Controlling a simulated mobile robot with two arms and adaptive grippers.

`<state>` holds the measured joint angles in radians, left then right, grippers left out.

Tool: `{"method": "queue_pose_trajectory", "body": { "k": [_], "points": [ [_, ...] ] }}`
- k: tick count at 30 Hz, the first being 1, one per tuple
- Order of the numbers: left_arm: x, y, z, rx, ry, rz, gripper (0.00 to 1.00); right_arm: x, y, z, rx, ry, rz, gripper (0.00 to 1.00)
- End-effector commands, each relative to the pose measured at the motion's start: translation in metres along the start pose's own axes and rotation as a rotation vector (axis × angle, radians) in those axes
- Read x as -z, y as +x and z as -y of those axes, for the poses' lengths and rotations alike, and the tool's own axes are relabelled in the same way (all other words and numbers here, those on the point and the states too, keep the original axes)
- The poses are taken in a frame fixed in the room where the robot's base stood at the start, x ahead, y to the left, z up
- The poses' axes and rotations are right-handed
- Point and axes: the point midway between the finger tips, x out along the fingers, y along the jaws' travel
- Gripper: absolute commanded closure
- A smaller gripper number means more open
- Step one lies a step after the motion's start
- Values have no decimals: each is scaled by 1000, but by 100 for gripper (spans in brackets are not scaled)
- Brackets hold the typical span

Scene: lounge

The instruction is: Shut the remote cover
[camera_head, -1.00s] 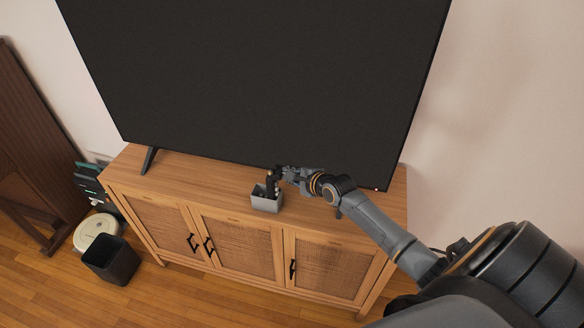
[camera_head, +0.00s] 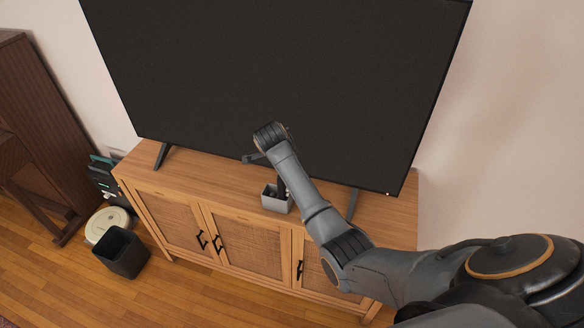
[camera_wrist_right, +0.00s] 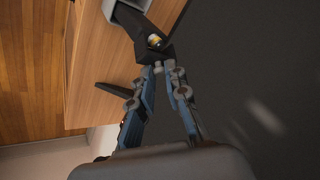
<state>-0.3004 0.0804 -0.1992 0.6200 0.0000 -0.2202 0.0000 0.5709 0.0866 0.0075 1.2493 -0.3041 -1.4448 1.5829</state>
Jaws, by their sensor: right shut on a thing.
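The black remote (camera_wrist_right: 136,22) stands in a small grey box (camera_head: 277,204) on the cabinet. In the right wrist view the box (camera_wrist_right: 148,4) is at the top edge, and a battery end with white and gold shows in the remote's exposed upper end. My right gripper (camera_wrist_right: 161,65) has its fingertips together at that end, shut on the remote or its cover; I cannot tell which. In the head view my right forearm hides most of the gripper, and only a dark part of the remote shows at the box. The cover itself is not clearly seen. My left gripper is not in view.
A large dark television (camera_head: 270,70) stands close behind the box on the wooden cabinet (camera_head: 185,184), its feet beside the work area. The cabinet top left of the box is clear. A black bin (camera_head: 121,252) and a round white device (camera_head: 106,224) are on the floor at left.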

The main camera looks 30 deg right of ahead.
Motion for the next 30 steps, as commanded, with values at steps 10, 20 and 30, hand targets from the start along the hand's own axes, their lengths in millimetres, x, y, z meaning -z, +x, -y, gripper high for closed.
{"method": "queue_pose_trajectory", "body": {
  "k": [10, 20, 30],
  "points": [
    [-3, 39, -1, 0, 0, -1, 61, -17, 6, 12, -184, -148, -168, 100],
    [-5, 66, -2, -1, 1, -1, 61, -22, 7, 17, -281, -223, -256, 100],
    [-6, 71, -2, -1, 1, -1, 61, -23, 6, 18, -309, -245, -279, 100]
  ]
}}
